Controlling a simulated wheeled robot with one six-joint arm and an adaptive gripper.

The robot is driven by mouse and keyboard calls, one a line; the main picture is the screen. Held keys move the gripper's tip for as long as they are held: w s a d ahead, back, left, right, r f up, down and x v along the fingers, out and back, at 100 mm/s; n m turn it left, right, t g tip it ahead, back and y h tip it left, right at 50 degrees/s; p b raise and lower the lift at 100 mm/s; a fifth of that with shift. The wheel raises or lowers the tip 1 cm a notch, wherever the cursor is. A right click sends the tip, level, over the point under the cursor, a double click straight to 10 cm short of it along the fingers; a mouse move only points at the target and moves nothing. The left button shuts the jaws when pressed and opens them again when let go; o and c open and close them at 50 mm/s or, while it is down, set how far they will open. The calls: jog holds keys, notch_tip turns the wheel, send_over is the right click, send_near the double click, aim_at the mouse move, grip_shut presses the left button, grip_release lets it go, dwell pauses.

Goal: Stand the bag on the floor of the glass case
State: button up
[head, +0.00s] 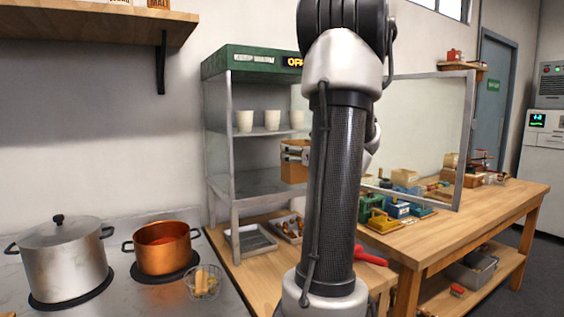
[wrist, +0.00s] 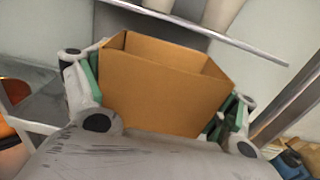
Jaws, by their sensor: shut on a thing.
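The brown paper bag (head: 293,173) is upright and open at the top. My gripper (wrist: 160,100) is shut on it, with a green-padded finger at each side of the bag (wrist: 155,95) in the wrist view. The bag's bottom and contents are hidden. In the head view my gripper (head: 292,150) and the bag are at the glass case (head: 222,150), below its cup shelf and above its floor (head: 258,188). I cannot tell whether the bag touches the floor; my arm hides part of the case. The glass door (head: 468,140) stands open to the right.
White cups (head: 244,121) stand on the case's shelf (head: 262,131), whose edge (wrist: 200,30) crosses above the bag in the wrist view. Metal trays (head: 252,243) lie under the case. A steel pot (head: 65,262) and copper pot (head: 163,250) stand left. Several items crowd the right bench (head: 440,235).

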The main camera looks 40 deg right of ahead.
jog(key=w+d+f, duration=0.2)
jog(key=w+f, duration=0.1)
jog(key=w, duration=0.5)
jog(key=shift+w+f, duration=0.2)
jog(key=shift+w, duration=0.15)
jog(key=shift+d+f, duration=0.1)
jog(key=o, duration=1.5)
